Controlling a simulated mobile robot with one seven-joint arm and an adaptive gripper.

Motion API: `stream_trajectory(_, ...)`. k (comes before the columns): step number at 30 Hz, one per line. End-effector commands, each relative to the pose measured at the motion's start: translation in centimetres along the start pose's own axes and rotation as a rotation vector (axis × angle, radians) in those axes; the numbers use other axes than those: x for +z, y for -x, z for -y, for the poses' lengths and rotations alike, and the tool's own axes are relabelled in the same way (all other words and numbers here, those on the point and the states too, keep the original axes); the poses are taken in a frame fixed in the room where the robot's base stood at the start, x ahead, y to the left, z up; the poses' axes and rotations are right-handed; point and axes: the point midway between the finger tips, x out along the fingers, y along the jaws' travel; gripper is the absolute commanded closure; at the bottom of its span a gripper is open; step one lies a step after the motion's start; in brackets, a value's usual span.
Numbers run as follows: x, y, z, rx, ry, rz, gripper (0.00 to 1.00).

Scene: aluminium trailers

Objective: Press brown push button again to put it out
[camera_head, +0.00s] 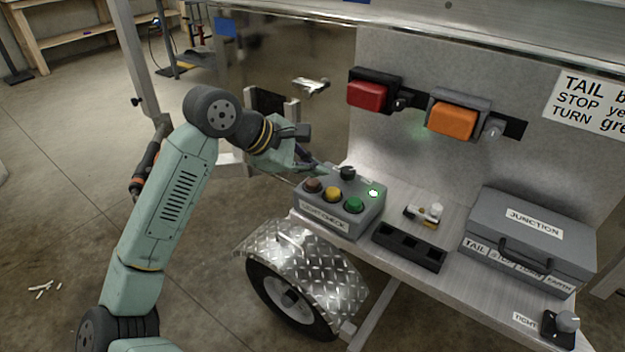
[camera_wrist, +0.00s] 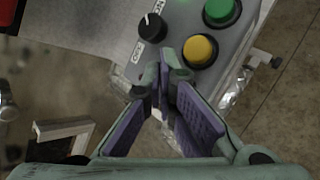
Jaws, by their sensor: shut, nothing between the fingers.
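The brown push button (camera_head: 313,186) is the left one in the front row of a grey control box (camera_head: 326,220) labelled "LIGHT CHECK". A yellow button (camera_head: 333,194) and a green button (camera_head: 353,204) sit to its right. My gripper (camera_head: 318,168) is shut and empty, just behind and above the brown button; contact cannot be told. In the wrist view the fingertips (camera_wrist: 168,82) lie over the box edge, beside the yellow button (camera_wrist: 200,51). The brown button does not show there. A black knob (camera_head: 347,172) stands behind the buttons, and a small lamp (camera_head: 373,193) glows whitish green.
Red (camera_head: 367,95) and orange (camera_head: 452,120) lamps hang on the panel behind. A black slotted block (camera_head: 409,247) lies right of the box, with a grey junction case (camera_head: 530,240) further right. A diamond-plate fender (camera_head: 305,258) is below. Floor at the left is mostly open.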

Motion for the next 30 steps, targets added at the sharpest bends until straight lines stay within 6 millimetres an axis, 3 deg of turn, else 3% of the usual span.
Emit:
stream_trajectory(11, 0.3, 0.5, -0.4, 0.001, 0.0, 0.0, 1.0)
stream_trajectory(30, 3.1, 4.2, -3.1, 0.0, 0.001, 0.0, 1.0)
